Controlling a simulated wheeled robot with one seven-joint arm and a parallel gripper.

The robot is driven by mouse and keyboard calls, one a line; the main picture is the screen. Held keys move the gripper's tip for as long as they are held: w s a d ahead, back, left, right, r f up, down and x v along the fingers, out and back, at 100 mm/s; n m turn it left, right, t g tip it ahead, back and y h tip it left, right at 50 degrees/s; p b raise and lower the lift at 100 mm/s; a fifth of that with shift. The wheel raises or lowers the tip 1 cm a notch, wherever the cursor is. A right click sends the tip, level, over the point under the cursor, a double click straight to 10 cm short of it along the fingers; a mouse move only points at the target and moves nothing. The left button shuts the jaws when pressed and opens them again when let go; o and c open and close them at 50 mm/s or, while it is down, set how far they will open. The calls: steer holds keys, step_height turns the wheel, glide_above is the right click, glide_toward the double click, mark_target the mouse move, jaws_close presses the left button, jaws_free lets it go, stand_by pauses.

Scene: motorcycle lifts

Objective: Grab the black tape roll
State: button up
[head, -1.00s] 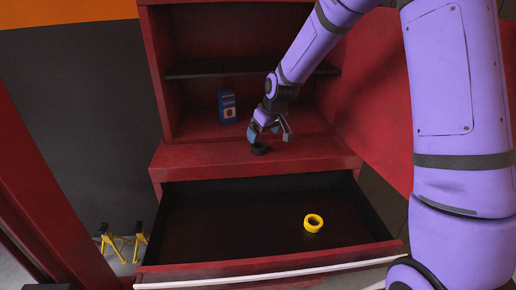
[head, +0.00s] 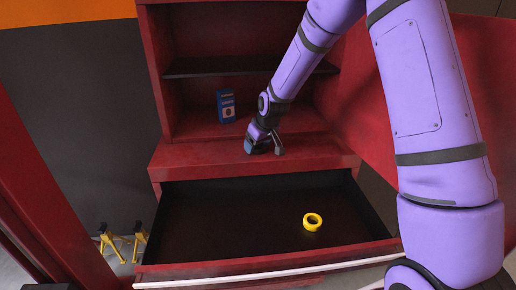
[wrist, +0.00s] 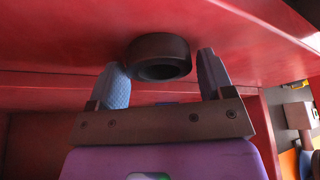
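The black tape roll (wrist: 160,58) lies on the red cabinet top, between the two blue fingertips in the wrist view. My gripper (wrist: 162,78) is open, with a finger on each side of the roll and a visible gap to the right finger. The left finger is close to the roll; whether it touches, I cannot tell. In the head view my gripper (head: 263,148) is down at the cabinet's ledge (head: 200,156), and the roll is hidden behind it.
An open drawer (head: 200,262) below the ledge holds a yellow tape roll (head: 312,221). A blue box (head: 226,106) stands on the ledge behind my gripper, under a dark shelf (head: 210,70). Yellow stands (head: 108,240) are on the floor at left.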

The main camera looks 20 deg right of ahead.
steer(key=c, duration=0.6)
steer(key=shift+o, duration=0.2)
steer(key=shift+r, duration=0.15)
